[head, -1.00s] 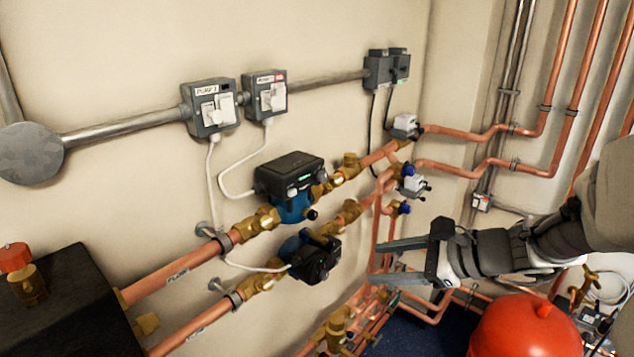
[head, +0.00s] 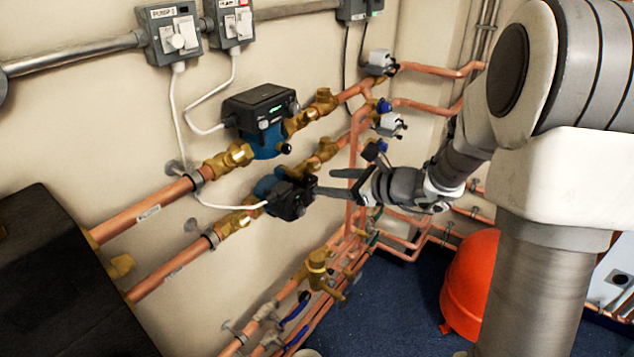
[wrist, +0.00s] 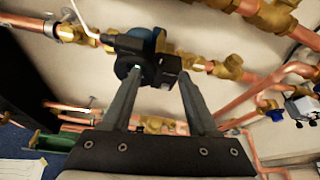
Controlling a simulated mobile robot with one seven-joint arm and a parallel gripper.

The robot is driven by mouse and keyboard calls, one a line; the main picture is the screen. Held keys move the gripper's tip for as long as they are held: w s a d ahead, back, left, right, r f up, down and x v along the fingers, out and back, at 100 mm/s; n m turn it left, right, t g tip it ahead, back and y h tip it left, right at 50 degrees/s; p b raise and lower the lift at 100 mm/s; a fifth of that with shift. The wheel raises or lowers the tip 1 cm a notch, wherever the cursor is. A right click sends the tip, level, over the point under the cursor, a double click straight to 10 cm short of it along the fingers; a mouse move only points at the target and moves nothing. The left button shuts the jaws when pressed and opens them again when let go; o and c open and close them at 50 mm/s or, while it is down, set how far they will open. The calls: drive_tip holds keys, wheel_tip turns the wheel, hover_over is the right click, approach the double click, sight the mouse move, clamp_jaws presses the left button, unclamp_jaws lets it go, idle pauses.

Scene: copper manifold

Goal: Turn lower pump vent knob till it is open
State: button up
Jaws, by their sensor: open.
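The lower pump (head: 289,203) has a black head and a blue body, and sits on the lower copper pipe below a similar upper pump (head: 258,106). My gripper (head: 326,182) is open and empty, just right of the lower pump's head, its fingers pointing at it. In the wrist view the lower pump (wrist: 145,46) lies straight ahead, and its dark front shows between and just beyond my open fingertips (wrist: 160,74). I cannot tell whether they touch it. The vent knob cannot be made out clearly against the dark pump front, nor can its setting.
Brass valves (head: 230,158) and copper pipes (head: 150,212) run along the wall beside both pumps. Vertical copper pipes (head: 355,150) stand behind my gripper. A black box (head: 60,270) is at the left. A red vessel (head: 468,285) stands on the blue floor (head: 385,310) at right.

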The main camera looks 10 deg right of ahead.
sight(310, 180)
drive_tip(key=shift+x, duration=2.4)
clamp_jaws()
